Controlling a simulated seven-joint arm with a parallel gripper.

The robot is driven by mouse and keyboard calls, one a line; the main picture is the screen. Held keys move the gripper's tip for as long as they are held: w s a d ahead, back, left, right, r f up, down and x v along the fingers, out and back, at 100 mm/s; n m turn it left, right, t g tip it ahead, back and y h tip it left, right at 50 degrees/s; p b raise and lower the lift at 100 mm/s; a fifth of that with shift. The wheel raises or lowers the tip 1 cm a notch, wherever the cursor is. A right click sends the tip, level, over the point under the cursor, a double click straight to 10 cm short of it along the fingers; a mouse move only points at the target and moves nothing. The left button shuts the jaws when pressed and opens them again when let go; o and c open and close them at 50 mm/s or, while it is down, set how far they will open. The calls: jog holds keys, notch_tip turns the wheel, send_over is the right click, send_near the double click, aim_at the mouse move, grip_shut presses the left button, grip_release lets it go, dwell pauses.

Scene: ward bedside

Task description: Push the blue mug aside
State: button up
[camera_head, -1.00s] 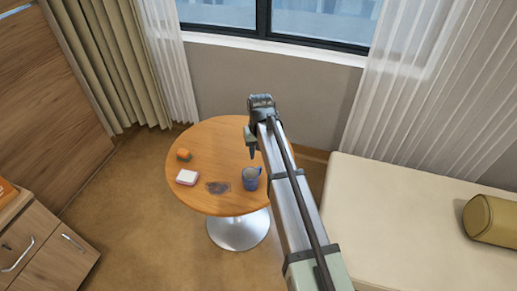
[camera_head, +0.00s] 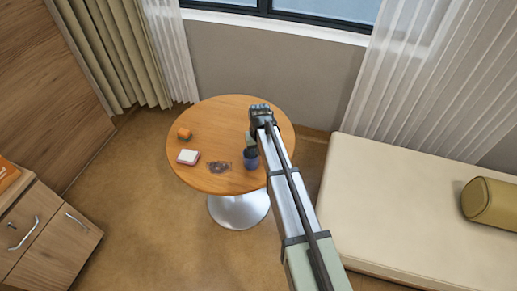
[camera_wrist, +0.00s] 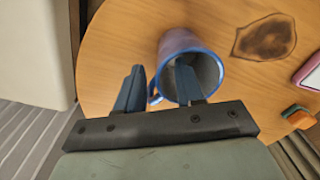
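The blue mug (camera_head: 251,161) stands upright on the round wooden table (camera_head: 215,112), near its front right part. In the wrist view the mug (camera_wrist: 178,43) shows its grey inside and a blue handle towards my gripper. My gripper (camera_wrist: 158,78) is open, with its two dark fingers apart. The right finger overlaps the mug's mouth in the picture and the left finger is beside the mug. The handle shows between them. I cannot tell whether a finger touches the mug. In the head view my gripper (camera_head: 250,141) is just behind the mug, its fingertips largely hidden.
A dark flat patch (camera_head: 219,167) lies left of the mug. A white and pink box (camera_head: 188,157) and a small orange thing (camera_head: 184,133) are further left. The table's back is clear. A cream bed (camera_head: 400,200) stands right of the table.

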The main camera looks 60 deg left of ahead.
jog(key=shift+c, duration=0.3)
grip_shut()
dwell(0.4)
